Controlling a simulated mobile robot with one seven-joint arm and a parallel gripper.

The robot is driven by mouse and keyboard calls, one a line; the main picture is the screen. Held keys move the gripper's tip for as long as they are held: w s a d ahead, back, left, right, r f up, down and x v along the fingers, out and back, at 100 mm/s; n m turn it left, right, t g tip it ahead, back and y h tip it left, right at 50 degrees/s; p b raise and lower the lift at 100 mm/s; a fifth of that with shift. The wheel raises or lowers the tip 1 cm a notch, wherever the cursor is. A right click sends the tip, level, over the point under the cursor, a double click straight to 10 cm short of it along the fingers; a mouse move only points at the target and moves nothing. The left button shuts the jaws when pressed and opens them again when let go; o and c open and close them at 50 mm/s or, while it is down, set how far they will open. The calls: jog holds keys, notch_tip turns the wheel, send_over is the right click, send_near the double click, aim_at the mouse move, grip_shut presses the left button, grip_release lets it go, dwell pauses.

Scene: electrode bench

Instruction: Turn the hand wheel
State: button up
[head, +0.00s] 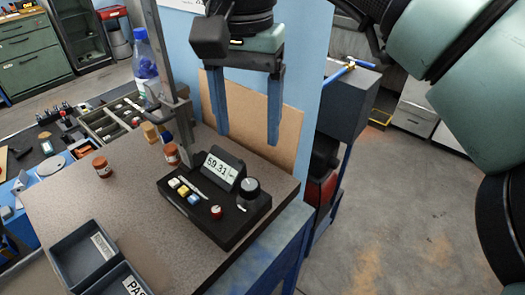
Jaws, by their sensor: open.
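My gripper (247,138) is open and empty, its two blue fingers pointing down above the bench, in front of a tan board (280,120). I cannot pick out a clear hand wheel in the head view. A black instrument (225,222) with a lit display (219,168) sits on the bench below the gripper. It has a round silver-topped knob (249,186), a small red knob (215,211) and coloured buttons (183,191). A blue bar-shaped part (340,74) lies on or is fixed to a dark grey box (345,105) to the right.
Two grey trays (85,255) sit at the bench's front left. Red-brown jars (102,167) and a metal post (168,75) stand farther back, with a blue-and-white bottle (146,65) behind. The speckled bench top (135,215) is clear between trays and instrument. Open floor (400,220) lies right.

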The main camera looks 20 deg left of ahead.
aim_at(249, 184)
notch_tip(249, 184, down, 11)
jog(key=shift+f+p, duration=0.15)
jog(key=shift+p, duration=0.4)
jog(key=shift+c, duration=0.3)
grip_shut()
